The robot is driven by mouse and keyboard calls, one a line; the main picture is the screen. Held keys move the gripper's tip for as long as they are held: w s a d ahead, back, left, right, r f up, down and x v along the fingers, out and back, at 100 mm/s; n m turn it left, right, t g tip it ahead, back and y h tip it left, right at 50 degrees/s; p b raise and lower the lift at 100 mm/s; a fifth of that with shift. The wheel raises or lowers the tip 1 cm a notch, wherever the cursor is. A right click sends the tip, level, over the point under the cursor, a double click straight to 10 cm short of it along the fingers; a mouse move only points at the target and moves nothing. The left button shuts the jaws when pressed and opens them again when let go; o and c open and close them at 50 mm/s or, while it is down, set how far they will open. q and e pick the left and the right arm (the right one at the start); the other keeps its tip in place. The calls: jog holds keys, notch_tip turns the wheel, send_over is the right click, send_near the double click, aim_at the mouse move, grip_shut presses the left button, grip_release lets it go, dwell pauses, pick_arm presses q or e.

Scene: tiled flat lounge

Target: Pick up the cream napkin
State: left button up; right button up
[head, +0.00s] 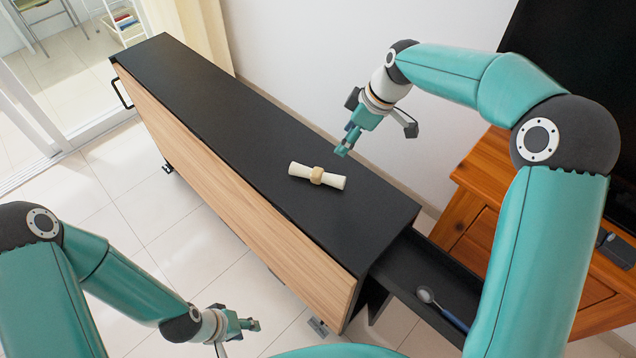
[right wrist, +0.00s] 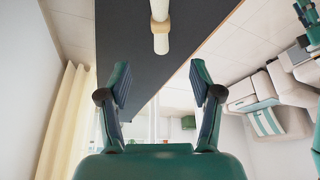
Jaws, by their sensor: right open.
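The cream napkin (head: 332,181) is rolled up with a tan ring (head: 316,175) around its middle. It lies on the black top of the long cabinet (head: 228,118). In the right wrist view the napkin (right wrist: 161,42) shows at the top, beyond the fingertips. My right gripper (head: 344,153) is above the cabinet's far edge, just behind and right of the napkin, not touching it. It is open and empty in the right wrist view (right wrist: 160,78). My left gripper (head: 254,325) is low in front of the cabinet, over the floor, away from the napkin; its finger gap is too small to judge.
An open drawer (head: 393,262) at the cabinet's near end holds a spoon-like utensil (head: 440,308). An orange wooden cabinet (head: 478,185) and a dark screen (head: 580,50) stand at the right. A white wall (head: 300,50) runs behind. The rest of the black top is clear.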

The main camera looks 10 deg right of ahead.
jog(key=p, duration=0.1)
send_near(318, 171)
jog(key=x, duration=0.5)
jog(key=shift+s+d+f, duration=0.2)
jog(key=shift+d+f, duration=0.05)
jog(key=shift+d, duration=0.05)
jog(key=shift+a+p+x, duration=0.15)
jog(key=shift+p+x, duration=0.4)
jog(key=shift+x, duration=0.8)
jog(key=shift+a+p+x, duration=0.2)
jog(key=shift+p+x, duration=0.35)
jog(key=shift+x, duration=0.8)
jog(key=shift+w+r, duration=0.15)
grip_shut()
